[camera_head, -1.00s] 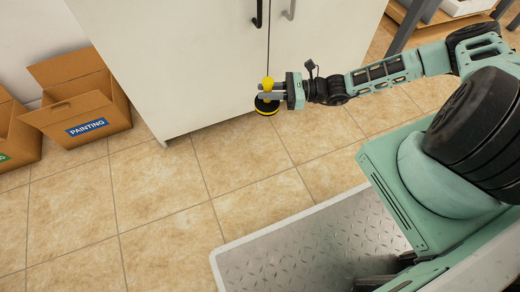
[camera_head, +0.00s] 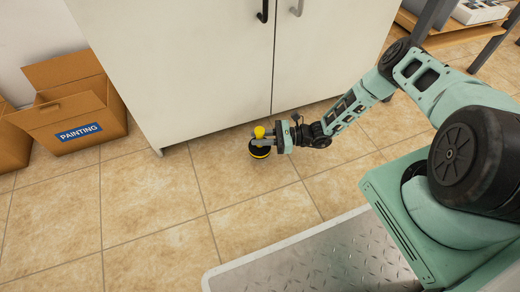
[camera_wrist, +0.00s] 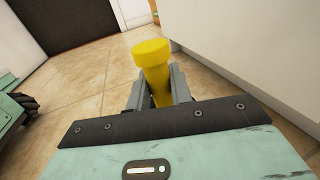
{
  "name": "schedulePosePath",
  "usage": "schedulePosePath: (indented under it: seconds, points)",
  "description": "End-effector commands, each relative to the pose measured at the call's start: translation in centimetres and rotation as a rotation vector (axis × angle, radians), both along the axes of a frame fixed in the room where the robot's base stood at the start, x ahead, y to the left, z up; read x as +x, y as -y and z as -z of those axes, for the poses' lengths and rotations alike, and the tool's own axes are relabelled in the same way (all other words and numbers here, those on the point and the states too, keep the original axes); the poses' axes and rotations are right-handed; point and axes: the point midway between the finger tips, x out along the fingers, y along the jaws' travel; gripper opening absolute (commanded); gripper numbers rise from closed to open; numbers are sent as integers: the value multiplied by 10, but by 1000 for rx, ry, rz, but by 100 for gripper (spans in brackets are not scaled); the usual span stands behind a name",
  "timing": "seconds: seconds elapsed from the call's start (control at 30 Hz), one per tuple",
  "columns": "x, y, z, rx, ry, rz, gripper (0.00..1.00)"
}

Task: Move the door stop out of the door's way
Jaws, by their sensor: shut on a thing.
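The door stop (camera_head: 260,152) has a round black base with a yellow band and a yellow knob on top. My gripper (camera_head: 263,140) is shut on its yellow post, coming from the right in the head view. The door stop is upright, on or just above the tiles; I cannot tell which. In the wrist view the yellow knob (camera_wrist: 151,52) stands up between my two grey fingers, and the base is hidden.
An open cardboard box labelled PAINTING (camera_head: 75,115) stands left of the cabinet, with another box (camera_head: 12,145) at the left edge. The tiled floor (camera_head: 150,200) in front is clear. A shelf (camera_head: 460,35) stands at the far right.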

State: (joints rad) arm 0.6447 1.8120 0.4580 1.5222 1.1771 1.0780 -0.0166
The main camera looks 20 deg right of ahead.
Motion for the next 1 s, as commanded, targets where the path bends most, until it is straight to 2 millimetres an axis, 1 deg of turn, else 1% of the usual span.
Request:
schedulePosePath:
  seconds: [0.17, 0.3, 0.4, 0.63, 0.8, 0.83, 0.9, 1.0]
  points:
    - [1, 0, 13, 3, 2, 0, 0]
    - [1, 0, 33, 3, 2, 0, 0]
    - [1, 0, 40, 3, 4, 0, 0]
    - [1, 0, 39, 3, 3, 0, 0]
    - [1, 0, 43, 3, 3, 1, 0]
    - [1, 0, 44, 0, 1, 0, 27]
    - [0, 0, 43, 0, 1, 0, 43]
    - [0, 0, 43, 0, 1, 0, 43]
